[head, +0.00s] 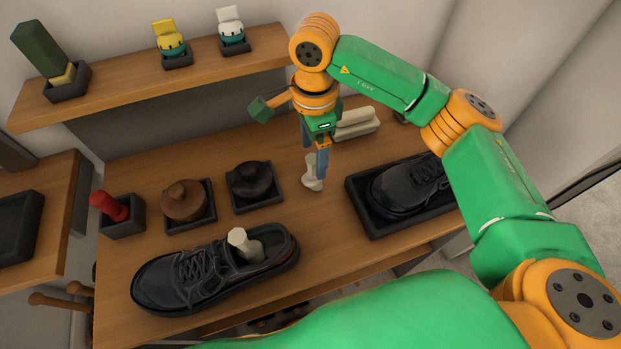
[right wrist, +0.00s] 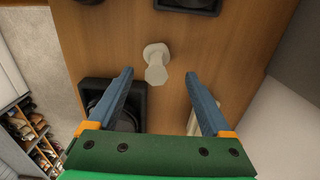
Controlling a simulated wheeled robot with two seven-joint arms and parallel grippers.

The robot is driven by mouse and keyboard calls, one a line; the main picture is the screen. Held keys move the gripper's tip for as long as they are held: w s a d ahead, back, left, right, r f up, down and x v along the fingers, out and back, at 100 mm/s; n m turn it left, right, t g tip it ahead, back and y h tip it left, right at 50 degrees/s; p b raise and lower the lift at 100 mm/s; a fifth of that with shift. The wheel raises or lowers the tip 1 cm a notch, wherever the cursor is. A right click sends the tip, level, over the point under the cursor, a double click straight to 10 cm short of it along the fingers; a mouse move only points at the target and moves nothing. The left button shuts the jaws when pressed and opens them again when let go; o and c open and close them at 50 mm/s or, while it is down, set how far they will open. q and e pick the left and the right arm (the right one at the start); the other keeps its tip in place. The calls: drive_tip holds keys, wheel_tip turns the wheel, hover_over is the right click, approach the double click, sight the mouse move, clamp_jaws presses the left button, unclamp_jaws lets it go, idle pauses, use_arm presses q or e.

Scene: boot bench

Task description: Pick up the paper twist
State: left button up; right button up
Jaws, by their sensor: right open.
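One white paper twist (head: 313,179) stands on the wooden bench below my right gripper (head: 320,163). It also shows in the right wrist view (right wrist: 156,63), just past the fingertips and roughly midway between them. My right gripper's blue fingers (right wrist: 158,79) are apart and hold nothing. In the head view they hide part of the twist. A second white twist (head: 240,242) sticks up from the opening of the black shoe (head: 185,282) at the bench's front. My left gripper is out of view.
A black tray (head: 372,222) with another dark shoe (head: 408,190) stands right of the free twist. A black round tin (head: 250,179), a brown one (head: 183,200) and a red-handled item (head: 108,206) stand left. A pale block (head: 356,123) lies behind. A shelf (head: 120,84) overhangs the back.

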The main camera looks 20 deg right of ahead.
sight(312, 172)
drive_tip(key=f+p, duration=0.2)
drive_tip(key=shift+s+a+f, duration=0.15)
drive_tip(key=shift+s+f, duration=0.15)
drive_tip(key=shift+f, duration=0.05)
wheel_tip(312, 172, down, 3)
drive_tip(key=shift+f, duration=0.1)
drive_tip(key=c, duration=1.3)
drive_tip(key=shift+o, duration=0.2)
